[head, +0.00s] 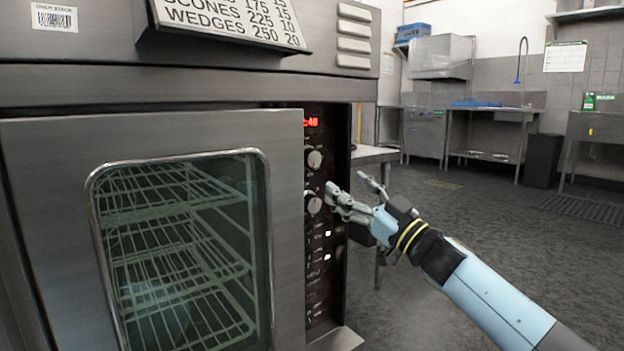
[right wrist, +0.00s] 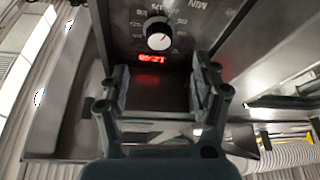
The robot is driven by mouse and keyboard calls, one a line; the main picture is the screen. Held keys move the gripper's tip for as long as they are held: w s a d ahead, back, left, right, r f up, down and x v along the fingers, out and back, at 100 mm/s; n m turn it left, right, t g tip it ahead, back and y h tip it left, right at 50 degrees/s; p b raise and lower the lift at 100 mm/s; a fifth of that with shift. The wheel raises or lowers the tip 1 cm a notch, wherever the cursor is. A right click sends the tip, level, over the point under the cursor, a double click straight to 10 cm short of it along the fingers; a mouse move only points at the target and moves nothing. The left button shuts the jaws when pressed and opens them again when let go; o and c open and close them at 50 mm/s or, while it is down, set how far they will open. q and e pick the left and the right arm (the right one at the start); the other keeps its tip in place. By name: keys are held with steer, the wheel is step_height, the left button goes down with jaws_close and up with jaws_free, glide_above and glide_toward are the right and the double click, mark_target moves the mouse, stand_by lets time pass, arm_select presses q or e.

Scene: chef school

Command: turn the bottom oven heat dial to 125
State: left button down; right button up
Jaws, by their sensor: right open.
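The oven's narrow black control panel (head: 318,270) is right of its glass door. A red lit display (head: 310,122) is at the top. Below it are an upper round silver dial (head: 314,159) and the bottom dial (head: 313,203). My right gripper (head: 347,184) is open and empty, just right of the bottom dial, one fingertip close to it; contact is unclear. In the right wrist view, a silver dial (right wrist: 158,37) with printed marks lies beyond the open fingers (right wrist: 162,88), beside red digits; I cannot tell which dial. Its setting is unreadable. My left gripper is out of view.
The closed oven door (head: 50,200) has a window showing wire racks. A sign with cooking temperatures (head: 235,20) is above it. A steel table (head: 372,156) stands just behind the oven's right side. The floor (head: 440,215) to the right is open.

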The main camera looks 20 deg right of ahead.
mark_target(315, 160)
steer(key=b+x, duration=0.1)
steer(key=x, duration=0.8)
steer(key=shift+f+b, duration=0.1)
steer(key=shift+b, duration=0.3)
steer(key=shift+w+a+r, duration=0.2)
steer(key=shift+w+r, duration=0.15)
steer(key=shift+w, duration=0.15)
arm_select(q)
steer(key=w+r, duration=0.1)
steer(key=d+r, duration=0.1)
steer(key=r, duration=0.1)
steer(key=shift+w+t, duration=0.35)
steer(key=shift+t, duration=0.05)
arm_select(e)
steer(key=c, duration=1.2)
steer(key=shift+n, duration=0.3)
